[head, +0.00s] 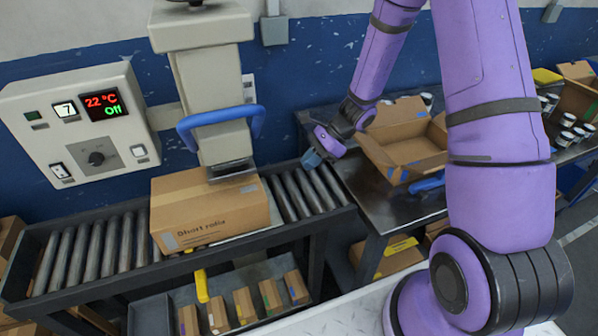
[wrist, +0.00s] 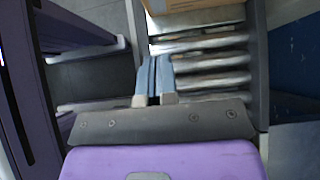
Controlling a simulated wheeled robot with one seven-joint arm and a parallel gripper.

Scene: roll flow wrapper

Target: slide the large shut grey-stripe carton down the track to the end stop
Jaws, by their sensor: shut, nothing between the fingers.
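A large shut brown carton (head: 208,207) sits on the roller track (head: 98,250), under the heating head of the wrapper. Its front reads "Short rolls" and has grey patches near its edges; no other carton is on the rollers. In the wrist view the edge of the carton (wrist: 195,5) shows at the top, ahead of my fingers. My gripper (head: 312,158) is right of the carton, over the right part of the track, apart from it. Its blue fingers (wrist: 153,80) are together and empty above bare rollers. I cannot make out the end stop.
The wrapper head (head: 213,95) with a blue handle (head: 222,122) stands over the carton. A control box (head: 80,122) is behind the left rollers, which are bare. An open carton (head: 402,140) stands on the metal table at right. Small boxes (head: 245,305) fill a lower shelf.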

